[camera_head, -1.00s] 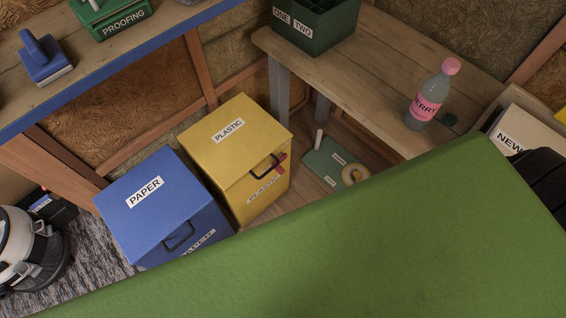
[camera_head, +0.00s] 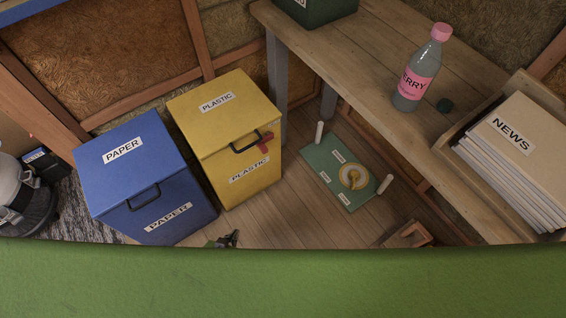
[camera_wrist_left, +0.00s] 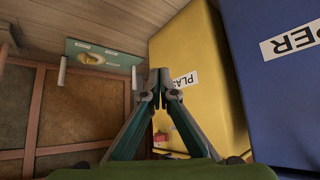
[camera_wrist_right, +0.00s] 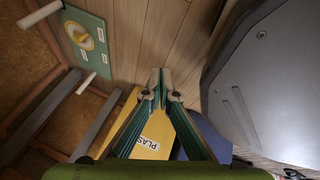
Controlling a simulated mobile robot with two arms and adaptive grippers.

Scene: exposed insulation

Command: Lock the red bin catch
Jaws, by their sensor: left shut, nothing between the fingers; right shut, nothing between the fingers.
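The yellow plastic bin (camera_head: 225,135) stands on the floor with its lid down. Its red catch (camera_head: 264,143) is at the front right, beside the black handle (camera_head: 245,143); I cannot tell its exact setting. My left gripper (camera_head: 232,238) shows at the bottom of the head view, in front of the bins and apart from them. In the left wrist view its fingers (camera_wrist_left: 160,82) are shut and empty, with the yellow bin (camera_wrist_left: 185,50) behind them. My right gripper (camera_wrist_right: 160,85) is shut and empty in its wrist view, and the yellow bin (camera_wrist_right: 152,135) shows beyond it.
The blue paper bin (camera_head: 145,175) stands left of the yellow one. A green board (camera_head: 340,170) with a yellow ring lies on the floor to the right. A wooden bench (camera_head: 400,60) carries a pink-labelled bottle (camera_head: 418,75) and a newspaper box (camera_head: 515,150). Wooden floor shows between.

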